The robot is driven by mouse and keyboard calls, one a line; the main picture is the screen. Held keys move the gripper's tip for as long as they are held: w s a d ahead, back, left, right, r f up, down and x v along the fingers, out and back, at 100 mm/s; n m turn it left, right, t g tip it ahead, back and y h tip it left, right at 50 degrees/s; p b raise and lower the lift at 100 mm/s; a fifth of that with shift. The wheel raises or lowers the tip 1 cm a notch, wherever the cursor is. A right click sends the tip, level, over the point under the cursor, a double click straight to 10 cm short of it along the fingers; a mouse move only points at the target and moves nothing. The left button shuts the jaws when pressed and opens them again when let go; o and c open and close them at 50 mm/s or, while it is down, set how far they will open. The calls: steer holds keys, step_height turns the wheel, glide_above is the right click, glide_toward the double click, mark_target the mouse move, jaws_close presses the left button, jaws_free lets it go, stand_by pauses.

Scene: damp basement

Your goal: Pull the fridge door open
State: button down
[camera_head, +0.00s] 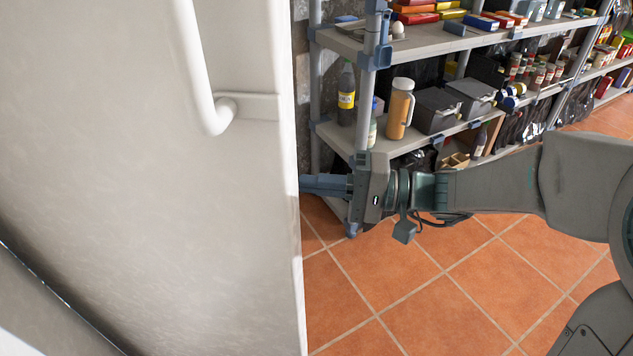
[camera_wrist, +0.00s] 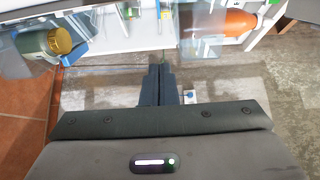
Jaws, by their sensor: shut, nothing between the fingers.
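The white fridge door (camera_head: 150,200) fills the left of the head view, its outer face towards me. Its white bar handle (camera_head: 205,90) is near the top. The door stands open, since white shelving with clear bins (camera_wrist: 205,50) shows in the wrist view. I cannot tell whether these bins are on the door's inner side or in the cabinet. My gripper (camera_wrist: 160,70) is shut and empty, pointing towards this shelving. In the head view my gripper (camera_head: 305,184) reaches left to the door's free edge, away from the handle. Its tips may be partly hidden there; contact is unclear.
A storage rack (camera_head: 350,140) with bottles, boxes and a jug (camera_head: 399,108) stands behind my gripper. Tiled floor (camera_head: 440,270) is clear right of the door. In the wrist view, a yellow-capped container (camera_wrist: 60,40) and an orange item (camera_wrist: 235,23) are near the bins.

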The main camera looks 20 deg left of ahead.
steer(key=shift+w, duration=0.1)
steer(key=v, duration=0.9)
steer(key=shift+w+d, duration=0.2)
stand_by(0.4)
